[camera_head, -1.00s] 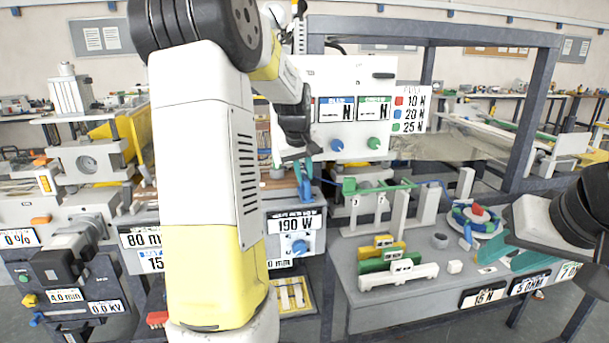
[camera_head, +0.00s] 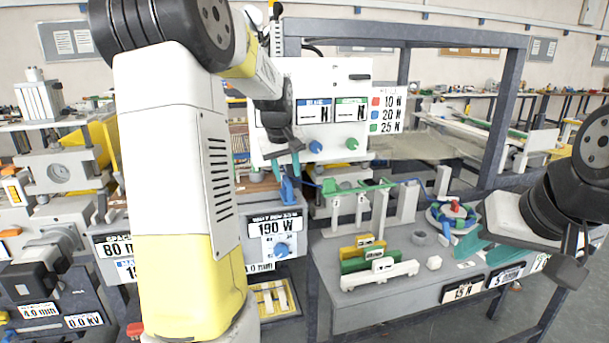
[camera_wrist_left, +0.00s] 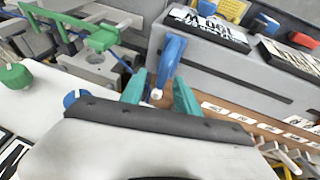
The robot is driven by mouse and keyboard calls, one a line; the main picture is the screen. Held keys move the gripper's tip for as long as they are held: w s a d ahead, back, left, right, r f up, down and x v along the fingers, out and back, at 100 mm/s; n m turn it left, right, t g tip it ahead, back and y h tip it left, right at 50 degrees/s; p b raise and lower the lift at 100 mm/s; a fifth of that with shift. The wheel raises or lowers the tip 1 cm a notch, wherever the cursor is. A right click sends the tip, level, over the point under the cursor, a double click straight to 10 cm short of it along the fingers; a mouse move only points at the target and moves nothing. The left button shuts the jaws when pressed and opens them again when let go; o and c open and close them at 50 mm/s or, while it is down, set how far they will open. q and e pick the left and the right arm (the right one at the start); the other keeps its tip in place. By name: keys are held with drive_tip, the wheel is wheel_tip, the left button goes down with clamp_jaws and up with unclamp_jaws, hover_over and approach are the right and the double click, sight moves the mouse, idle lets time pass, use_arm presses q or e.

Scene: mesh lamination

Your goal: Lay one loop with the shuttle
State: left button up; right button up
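A blue upright piece, seemingly the shuttle (camera_head: 289,191), stands at the left end of the green bar (camera_head: 357,188); it also shows in the left wrist view (camera_wrist_left: 170,58). A thin blue thread runs from beside it towards the green bar. My left gripper (camera_head: 286,164) is right at its top; in the left wrist view its teal fingers (camera_wrist_left: 160,94) stand apart, with a small white tip between them and visible gaps. My right gripper (camera_head: 482,252) has its teal fingers apart over the bench's right side, in front of the round holder (camera_head: 452,216) with blue, green and red parts.
Yellow, green and white slotted blocks (camera_head: 379,275) lie on the grey bench (camera_head: 350,310), with a grey ring (camera_head: 419,238) and a small white cube (camera_head: 434,263) beside them. A white panel (camera_head: 330,80) with displays and knobs stands behind. A dark frame post (camera_head: 499,120) rises at the right.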

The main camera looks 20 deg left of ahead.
use_arm(q)
drive_tip(key=v, duration=0.6)
drive_tip(key=shift+r, duration=0.1)
drive_tip(key=s+d+f+m+h, duration=0.1)
drive_tip(key=s+d+m, duration=0.2)
drive_tip(key=s, duration=1)
drive_tip(key=s+d+f+m+t+h, duration=0.1)
drive_tip(key=s+d+m, duration=0.3)
drive_tip(key=s+d, duration=0.5)
drive_tip(key=s, duration=0.4)
drive_tip(key=shift+s+d+h, duration=0.3)
drive_tip(key=shift+d+h, duration=0.05)
drive_tip(key=shift+h, duration=0.05)
